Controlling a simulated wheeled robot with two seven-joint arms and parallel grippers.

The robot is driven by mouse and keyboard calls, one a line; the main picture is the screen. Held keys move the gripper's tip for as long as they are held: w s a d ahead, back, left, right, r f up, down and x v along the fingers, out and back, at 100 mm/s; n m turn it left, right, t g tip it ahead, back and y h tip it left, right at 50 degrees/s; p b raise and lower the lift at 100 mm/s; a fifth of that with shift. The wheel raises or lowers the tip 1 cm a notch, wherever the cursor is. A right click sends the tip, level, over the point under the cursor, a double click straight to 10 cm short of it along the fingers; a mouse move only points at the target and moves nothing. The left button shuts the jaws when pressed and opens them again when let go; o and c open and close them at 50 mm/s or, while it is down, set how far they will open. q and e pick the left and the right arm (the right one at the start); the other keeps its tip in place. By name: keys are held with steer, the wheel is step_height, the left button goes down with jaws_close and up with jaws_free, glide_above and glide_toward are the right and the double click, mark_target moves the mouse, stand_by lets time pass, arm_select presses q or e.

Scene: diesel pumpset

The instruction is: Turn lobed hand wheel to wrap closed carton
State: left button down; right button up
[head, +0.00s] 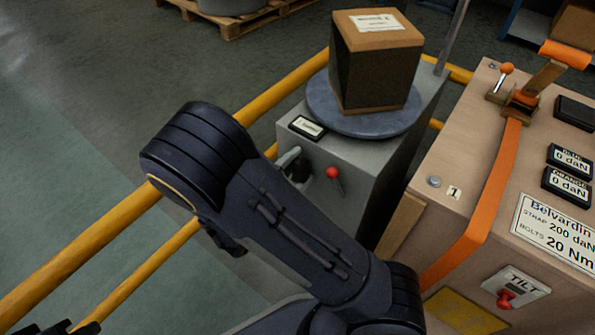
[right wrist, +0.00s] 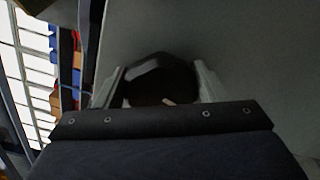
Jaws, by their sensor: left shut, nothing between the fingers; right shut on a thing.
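The closed brown carton (head: 377,62) sits upright on the round grey turntable (head: 365,118) on a grey cabinet. Its lower sides look dark; I cannot tell whether film covers them. The lobed hand wheel (right wrist: 160,78) is black and sits against the cabinet side in the right wrist view. My right gripper (right wrist: 158,90) is shut on the wheel, one pale finger on each side. In the head view my right gripper (head: 291,164) shows only partly beside the cabinet, and my arm hides much there. My left gripper (head: 62,328) is shut and empty, barely in view at the bottom left corner.
A red-knobbed lever (head: 333,173) stands out from the cabinet front. A yellow rail (head: 110,230) runs along the left. A tan crate (head: 470,200) with an orange strap (head: 490,190) stands close on the right. The floor at the left is clear.

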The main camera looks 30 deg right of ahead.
mark_target(294, 173)
stand_by(0.3)
steer(key=o, duration=1)
steer(key=p+v, duration=0.1)
steer(key=v, duration=0.5)
steer(key=shift+s+a+p, duration=0.1)
steer(key=shift+a+p, duration=0.25)
steer(key=shift+s+a, duration=0.25)
steer(key=shift+a, duration=0.25)
